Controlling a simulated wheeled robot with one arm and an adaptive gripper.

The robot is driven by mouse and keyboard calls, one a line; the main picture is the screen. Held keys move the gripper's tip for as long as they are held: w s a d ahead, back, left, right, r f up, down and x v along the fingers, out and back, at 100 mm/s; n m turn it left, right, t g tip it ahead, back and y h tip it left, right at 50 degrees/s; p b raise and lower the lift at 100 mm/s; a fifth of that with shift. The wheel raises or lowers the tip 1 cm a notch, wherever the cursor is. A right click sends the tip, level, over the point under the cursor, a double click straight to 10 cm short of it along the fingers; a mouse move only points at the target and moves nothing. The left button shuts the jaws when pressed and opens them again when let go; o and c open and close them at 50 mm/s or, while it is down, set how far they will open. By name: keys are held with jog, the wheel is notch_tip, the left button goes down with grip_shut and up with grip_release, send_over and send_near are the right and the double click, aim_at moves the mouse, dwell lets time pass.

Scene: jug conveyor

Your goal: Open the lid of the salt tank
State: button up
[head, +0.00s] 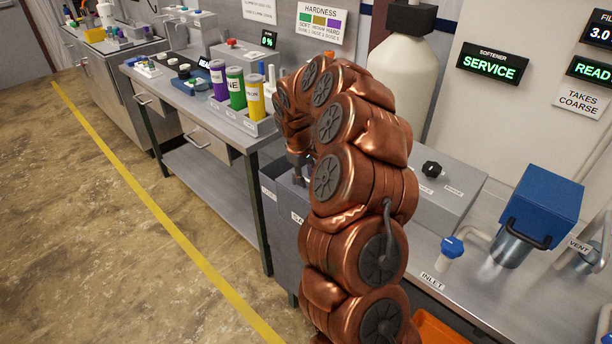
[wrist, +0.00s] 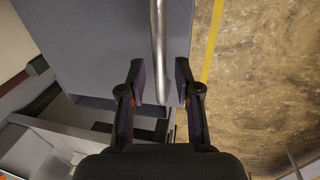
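A grey bin (head: 283,228) stands at the right end of the workbench, left of my arm in the head view; its front label begins "SA", the rest hidden. It is likely the salt tank. In the wrist view a plain grey panel (wrist: 95,45) fills the upper left; I cannot tell whether it is the lid or a wall. A shiny metal bar handle (wrist: 159,45) runs along its right edge. My gripper (wrist: 159,84) is open, with the bar's end between its fingers and gaps on both sides. In the head view my arm hides most of the gripper and lid.
The workbench (head: 182,82) holds purple, green and yellow canisters (head: 236,88). Right of my arm are a grey box with a black knob (head: 431,169), a blue-handled inlet valve (head: 452,247) and a blue box (head: 541,205). The floor (head: 90,220) at left is clear.

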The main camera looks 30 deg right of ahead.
grip_shut()
jog(key=shift+r, duration=0.15)
dwell(0.4)
